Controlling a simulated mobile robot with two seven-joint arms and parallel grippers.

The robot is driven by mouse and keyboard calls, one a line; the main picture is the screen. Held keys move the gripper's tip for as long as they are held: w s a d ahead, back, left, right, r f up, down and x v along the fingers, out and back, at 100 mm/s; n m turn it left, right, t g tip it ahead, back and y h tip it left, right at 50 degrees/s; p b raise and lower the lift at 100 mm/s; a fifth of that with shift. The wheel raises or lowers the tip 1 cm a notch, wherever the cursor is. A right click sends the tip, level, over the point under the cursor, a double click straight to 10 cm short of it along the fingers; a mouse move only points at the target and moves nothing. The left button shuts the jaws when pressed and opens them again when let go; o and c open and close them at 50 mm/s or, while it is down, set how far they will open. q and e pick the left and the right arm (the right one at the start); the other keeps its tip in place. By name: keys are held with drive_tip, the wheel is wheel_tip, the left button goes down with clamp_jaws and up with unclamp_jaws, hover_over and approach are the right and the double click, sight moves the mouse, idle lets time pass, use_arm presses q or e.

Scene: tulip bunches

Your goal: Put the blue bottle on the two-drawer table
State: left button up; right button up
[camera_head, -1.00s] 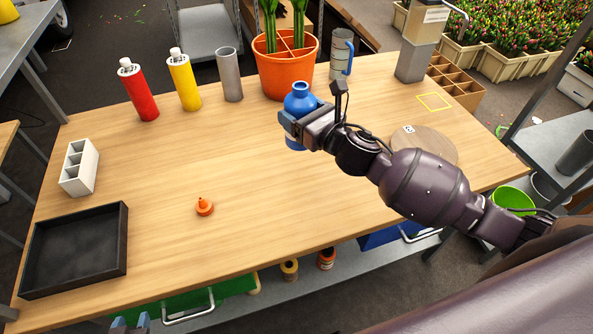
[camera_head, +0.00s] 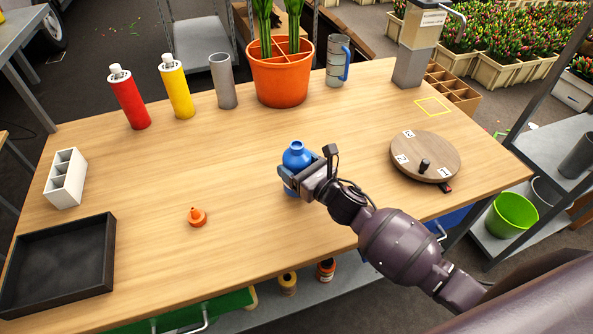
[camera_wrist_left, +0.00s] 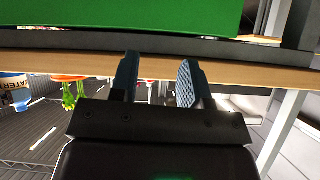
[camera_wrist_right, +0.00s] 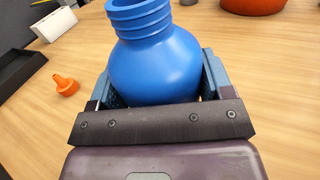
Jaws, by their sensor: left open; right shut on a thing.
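The blue bottle (camera_head: 297,156) is upright between the fingers of my right gripper (camera_head: 303,183), over the front middle of the wooden table (camera_head: 240,235). The right wrist view shows the blue bottle (camera_wrist_right: 155,62) with its threaded neck uncapped and both fingers around its body. I cannot tell whether its base touches the tabletop. Under the tabletop is a green drawer front (camera_head: 185,314), and a blue one (camera_head: 450,222) shows partly at the right. My left gripper (camera_wrist_left: 160,80) is open and empty in the left wrist view, near a green panel (camera_wrist_left: 130,15).
An orange nozzle cap (camera_head: 197,217) lies left of the bottle. A black tray (camera_head: 60,265) and white holder (camera_head: 66,178) are at the left. Red (camera_head: 130,98) and yellow (camera_head: 178,87) bottles, a grey cylinder (camera_head: 223,82) and orange pot (camera_head: 281,75) stand behind. A round board (camera_head: 425,155) is right.

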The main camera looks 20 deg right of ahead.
drive_tip(key=shift+f, duration=1)
drive_tip(key=shift+f, duration=0.15)
drive_tip(key=o, duration=1.1)
drive_tip(key=shift+b, duration=0.3)
